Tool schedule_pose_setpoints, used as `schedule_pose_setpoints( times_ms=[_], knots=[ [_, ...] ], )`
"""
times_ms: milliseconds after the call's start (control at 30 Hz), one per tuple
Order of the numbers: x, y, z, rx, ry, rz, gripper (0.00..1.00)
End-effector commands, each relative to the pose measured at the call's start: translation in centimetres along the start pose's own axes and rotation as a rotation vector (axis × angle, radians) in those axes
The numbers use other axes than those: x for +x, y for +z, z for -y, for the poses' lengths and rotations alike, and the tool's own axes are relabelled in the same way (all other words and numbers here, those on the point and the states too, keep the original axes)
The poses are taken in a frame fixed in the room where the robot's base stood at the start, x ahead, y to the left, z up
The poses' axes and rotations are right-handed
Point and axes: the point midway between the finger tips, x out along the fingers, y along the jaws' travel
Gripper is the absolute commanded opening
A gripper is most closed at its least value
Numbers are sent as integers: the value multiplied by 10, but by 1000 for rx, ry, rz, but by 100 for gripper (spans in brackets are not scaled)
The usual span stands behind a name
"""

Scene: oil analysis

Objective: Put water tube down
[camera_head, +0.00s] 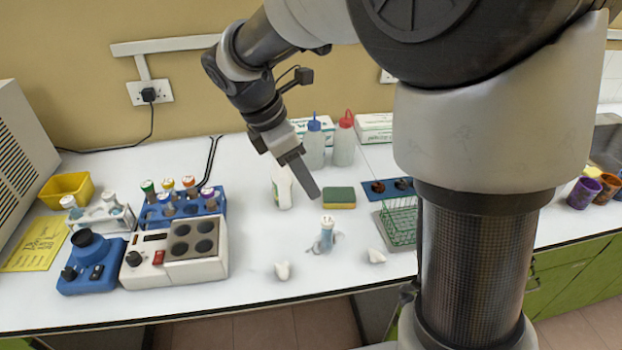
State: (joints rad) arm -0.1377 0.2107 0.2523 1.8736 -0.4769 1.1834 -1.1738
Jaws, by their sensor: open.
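My gripper (306,180) is above the middle of the white bench, pointing down and to the right. Its jaws are open, seen nearly edge-on, with nothing visible between them. A small pale blue-grey tube (326,238) with a white cap stands upright on the bench, below and slightly right of my gripper and apart from it. A grey holder-like shape shows around its lower part. Several capped tubes (169,203) with green, yellow, orange and purple tops stand in a blue rack (155,213) at the left. No readable label shows which tube holds water.
A white bottle (282,190), a sponge (339,197) and wash bottles (344,142) stand behind. A green wire basket (399,222) is at right. A heating block (192,242) and blue device (92,262) occupy the left.

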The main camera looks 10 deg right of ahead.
Motion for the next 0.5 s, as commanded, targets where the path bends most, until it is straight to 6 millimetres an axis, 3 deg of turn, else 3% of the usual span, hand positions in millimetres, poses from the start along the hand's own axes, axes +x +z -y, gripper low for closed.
schedule_pose_setpoints(
  times_ms=[500],
  knots=[
    [104,-1,2,2,-7,0,48]
  ],
)
